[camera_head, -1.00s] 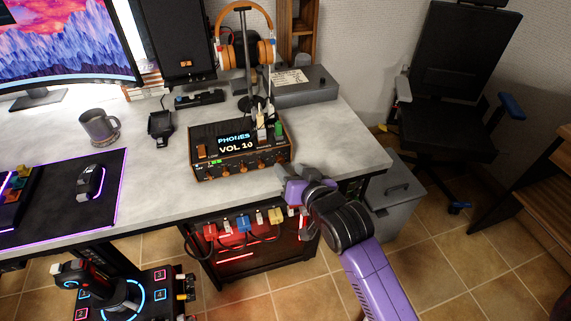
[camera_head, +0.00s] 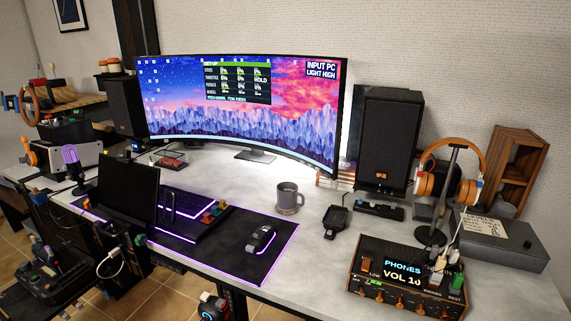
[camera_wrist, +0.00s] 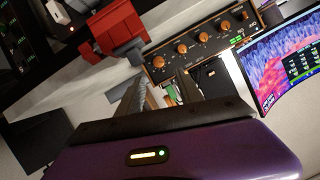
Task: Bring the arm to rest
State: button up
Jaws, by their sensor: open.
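My gripper (camera_wrist: 172,92) shows in the wrist view, its purple body (camera_wrist: 170,155) across the bottom with a small lit indicator. Its two fingers stand apart, with the gap between them partly hidden by the dark edge of the body. I see nothing clearly held. Beyond the fingers is the black-and-orange phones amplifier (camera_wrist: 205,42) with its row of knobs. I cannot tell the exact distance to it. My arm is outside the head view.
In the head view, the amplifier (camera_head: 405,285) stands at the desk's front right. A headphone stand (camera_head: 437,236), grey box (camera_head: 505,243), mug (camera_head: 288,198) and mouse (camera_head: 261,239) are on the desk (camera_head: 330,275). A red block (camera_wrist: 115,30) is close in the wrist view.

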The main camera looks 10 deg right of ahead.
jog(key=r, duration=0.1)
jog(key=r+t, duration=0.1)
jog(key=r, duration=0.1)
jog(key=shift+w+r+n+t+h, duration=0.2)
jog(key=shift+w+n+t+h, duration=0.1)
jog(key=shift+w+n, duration=0.1)
jog(key=s+a+r+n+y+p, duration=0.1)
jog(key=s+a+n+y+p, duration=0.1)
jog(key=s+a, duration=0.7)
jog(key=s+a+r+n+t+y+p, duration=0.1)
jog(key=s+a+r+n+y+p, duration=0.1)
jog(key=s+a+n, duration=0.4)
jog(key=s+a+y+p, duration=0.1)
jog(key=s+a, duration=0.3)
jog(key=s, duration=0.6)
jog(key=shift+s+a+r+y, duration=0.2)
jog(key=shift+s+r+y, duration=0.1)
jog(key=shift+y, duration=0.6)
